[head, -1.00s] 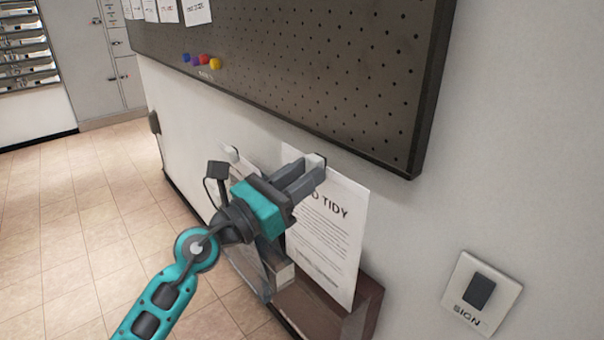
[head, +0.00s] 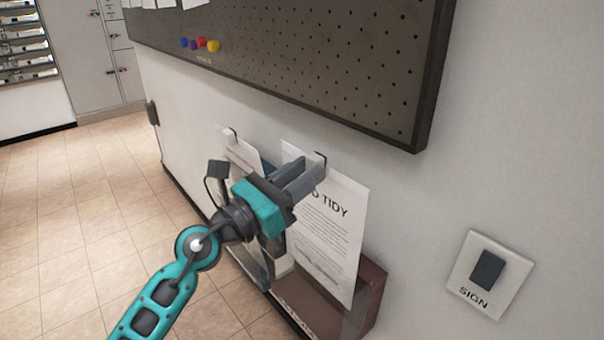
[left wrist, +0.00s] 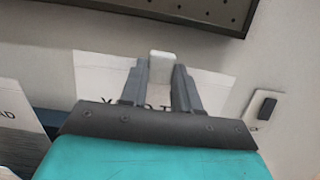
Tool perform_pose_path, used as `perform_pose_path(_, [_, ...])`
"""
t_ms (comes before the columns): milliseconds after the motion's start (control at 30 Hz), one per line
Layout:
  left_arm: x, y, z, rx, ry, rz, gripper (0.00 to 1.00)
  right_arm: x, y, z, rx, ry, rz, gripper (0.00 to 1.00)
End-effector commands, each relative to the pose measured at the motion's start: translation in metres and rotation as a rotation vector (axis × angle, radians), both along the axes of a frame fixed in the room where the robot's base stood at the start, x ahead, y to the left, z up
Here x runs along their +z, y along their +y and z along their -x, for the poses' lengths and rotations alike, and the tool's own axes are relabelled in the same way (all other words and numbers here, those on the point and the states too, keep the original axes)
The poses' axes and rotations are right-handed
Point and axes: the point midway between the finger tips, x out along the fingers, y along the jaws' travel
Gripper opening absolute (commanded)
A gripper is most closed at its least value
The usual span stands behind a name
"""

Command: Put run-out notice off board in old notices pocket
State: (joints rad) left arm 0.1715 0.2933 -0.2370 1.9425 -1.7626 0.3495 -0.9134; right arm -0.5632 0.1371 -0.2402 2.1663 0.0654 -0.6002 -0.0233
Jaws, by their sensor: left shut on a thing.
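My left gripper (head: 308,174) is shut on a white tab at the top of a white notice (head: 328,232) with a heading ending in "TIDY". The tab (left wrist: 161,66) shows between the fingertips in the left wrist view. The sheet hangs upright below the board, close to the wall, its upper left partly covered by my fingers. A dark red-brown pocket (head: 372,296) with a see-through front is at the sheet's lower end. I cannot tell whether the sheet's bottom edge is inside it. The pocket's label is not readable. My right gripper is not in view.
The dark pegboard (head: 300,75) is above, with several coloured pins (head: 200,44) and sheets at its top left. Another sheet with a white tab (head: 230,135) stands left of my gripper. A SIGN switch plate (head: 488,274) is on the wall at right. Tiled floor is clear at left.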

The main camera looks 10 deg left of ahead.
Motion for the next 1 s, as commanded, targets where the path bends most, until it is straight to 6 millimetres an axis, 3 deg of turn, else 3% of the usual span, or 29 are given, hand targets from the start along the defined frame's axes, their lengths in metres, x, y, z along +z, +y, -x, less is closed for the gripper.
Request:
perform_pose_path(167, [0.0,0.0,0.0,0.0,0.0,0.0,0.04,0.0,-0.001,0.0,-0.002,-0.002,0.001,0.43])
perform_pose_path(200, [0.0,0.0,0.0,0.0,0.0,0.0,0.33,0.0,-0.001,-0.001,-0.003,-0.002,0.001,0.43])
perform_pose_path(500, [0.0,0.0,0.0,0.0,0.0,0.0,0.61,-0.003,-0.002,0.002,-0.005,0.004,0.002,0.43])
perform_pose_path(800, [-0.002,0.002,0.002,0.0,0.001,-0.001,0.61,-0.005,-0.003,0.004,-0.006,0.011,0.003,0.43])
perform_pose_path(1000, [-0.01,0.019,0.024,0.0,0.003,-0.005,0.61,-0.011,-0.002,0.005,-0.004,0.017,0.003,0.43])
